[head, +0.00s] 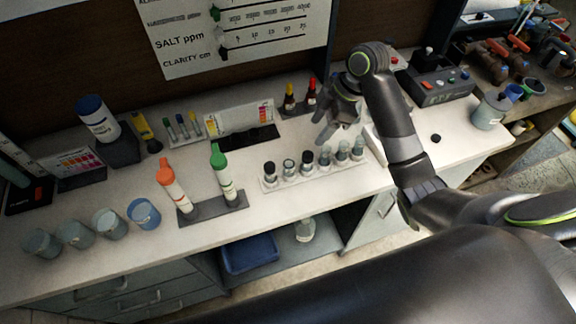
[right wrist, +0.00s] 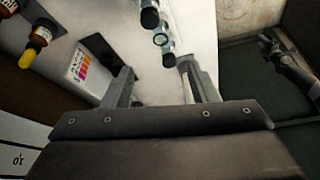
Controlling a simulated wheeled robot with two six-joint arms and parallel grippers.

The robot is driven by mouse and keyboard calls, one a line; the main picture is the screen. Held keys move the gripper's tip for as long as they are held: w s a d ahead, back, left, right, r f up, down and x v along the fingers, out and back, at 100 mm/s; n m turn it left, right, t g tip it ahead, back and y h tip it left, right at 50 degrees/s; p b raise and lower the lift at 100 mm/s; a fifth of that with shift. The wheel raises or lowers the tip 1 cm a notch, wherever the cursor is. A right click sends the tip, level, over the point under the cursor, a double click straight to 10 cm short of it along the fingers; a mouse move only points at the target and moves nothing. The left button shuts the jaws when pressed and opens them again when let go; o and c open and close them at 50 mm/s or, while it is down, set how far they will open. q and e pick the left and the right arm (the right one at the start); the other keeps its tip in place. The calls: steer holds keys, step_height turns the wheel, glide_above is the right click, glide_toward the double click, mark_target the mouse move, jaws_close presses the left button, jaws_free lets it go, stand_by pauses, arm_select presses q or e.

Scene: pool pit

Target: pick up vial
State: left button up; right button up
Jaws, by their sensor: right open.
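A row of small glass vials (head: 325,158), some with black caps, stands upright in a pale rack (head: 290,182) on the counter. Several of them show at the top of the right wrist view (right wrist: 168,60). My right gripper (head: 333,130) is open, just behind and above the right half of the row. In the right wrist view its fingers (right wrist: 162,82) are spread with no vial held; the nearest vial is just beyond the gap. A dark gripper at that view's right edge, apparently my left gripper (right wrist: 272,45), is too small to read. It does not show in the head view.
Orange-capped (head: 172,185) and green-capped (head: 222,172) bottles stand left of the rack. Blue-grey cups (head: 110,223) line the front left.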

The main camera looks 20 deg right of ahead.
steer(key=b, duration=0.6)
glide_toward(292, 164)
steer(key=shift+w+d+f, duration=0.2)
steer(key=shift+w+f, duration=0.05)
steer(key=shift+f, duration=0.25)
steer(key=shift+w+d+f, duration=0.15)
steer(key=shift+w+f, duration=0.1)
steer(key=shift+f, duration=0.25)
steer(key=p+x, duration=0.1)
steer(key=x, duration=0.3)
steer(key=p+x, duration=0.2)
steer(key=x, duration=0.3)
steer(key=shift+a+p, duration=0.3)
steer(key=shift+a+f, duration=0.1)
steer(key=shift+f, duration=0.25)
steer(key=c, duration=1)
steer(key=shift+c, duration=0.2)
